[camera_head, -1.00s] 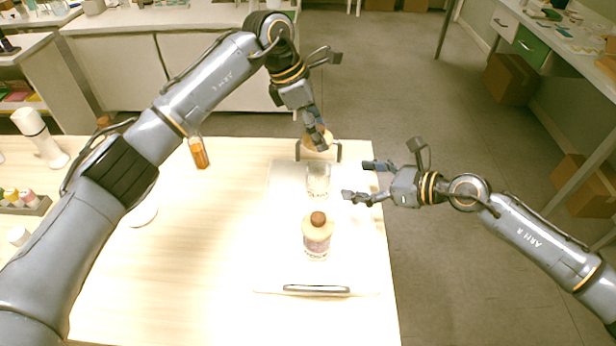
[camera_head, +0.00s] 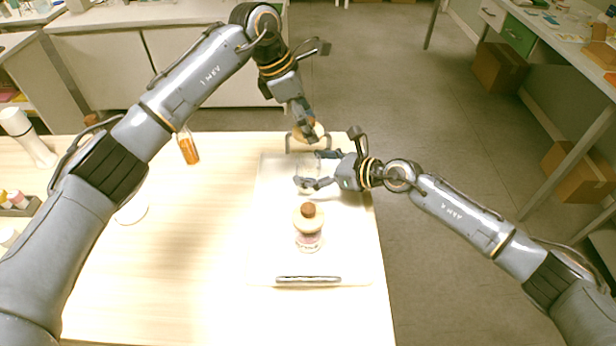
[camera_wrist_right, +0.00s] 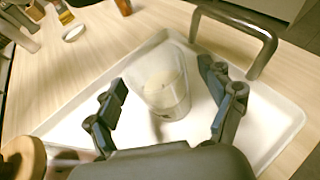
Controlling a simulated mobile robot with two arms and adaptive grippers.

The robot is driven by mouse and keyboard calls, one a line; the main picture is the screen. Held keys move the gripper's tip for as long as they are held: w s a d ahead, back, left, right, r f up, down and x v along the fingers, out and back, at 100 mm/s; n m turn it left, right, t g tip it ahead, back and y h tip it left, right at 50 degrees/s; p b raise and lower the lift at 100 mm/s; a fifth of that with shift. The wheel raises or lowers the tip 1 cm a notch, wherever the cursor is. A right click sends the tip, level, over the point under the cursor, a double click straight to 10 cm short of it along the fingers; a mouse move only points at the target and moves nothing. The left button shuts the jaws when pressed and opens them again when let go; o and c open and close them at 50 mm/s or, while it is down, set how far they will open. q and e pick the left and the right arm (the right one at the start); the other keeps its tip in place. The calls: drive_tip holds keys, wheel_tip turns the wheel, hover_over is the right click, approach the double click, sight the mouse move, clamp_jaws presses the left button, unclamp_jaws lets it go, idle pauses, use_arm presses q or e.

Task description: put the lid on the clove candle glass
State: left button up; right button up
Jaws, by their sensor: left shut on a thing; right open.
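The candle glass (camera_head: 303,171) is a clear, lidless tumbler with pale contents, upright on the white tray (camera_head: 270,235). It also shows in the right wrist view (camera_wrist_right: 166,92), between the fingers of my right gripper (camera_head: 317,169). That gripper is open, one finger on each side of the glass; contact is not clear. My left gripper (camera_head: 309,135) is shut on a pale wooden lid (camera_head: 299,133), held beyond the glass near the tray's far handle. The fingers hide part of the lid. Any label on the glass is unreadable.
A second jar (camera_head: 308,241) with a wooden lid and brown knob stands on the tray nearer me. An amber bottle (camera_head: 188,148), a white round piece (camera_head: 132,211) and a white bottle (camera_head: 28,138) are left. The table between them is clear.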

drive_tip(key=shift+w+a+f, duration=0.25)
drive_tip(key=shift+w+a, duration=0.05)
drive_tip(key=shift+a, duration=0.25)
drive_tip(key=shift+c, duration=0.4)
clamp_jaws()
use_arm(q)
drive_tip(key=shift+f, duration=2.45)
drive_tip(key=shift+f, duration=0.9)
drive_tip(key=shift+f, duration=0.7)
drive_tip(key=o, duration=1)
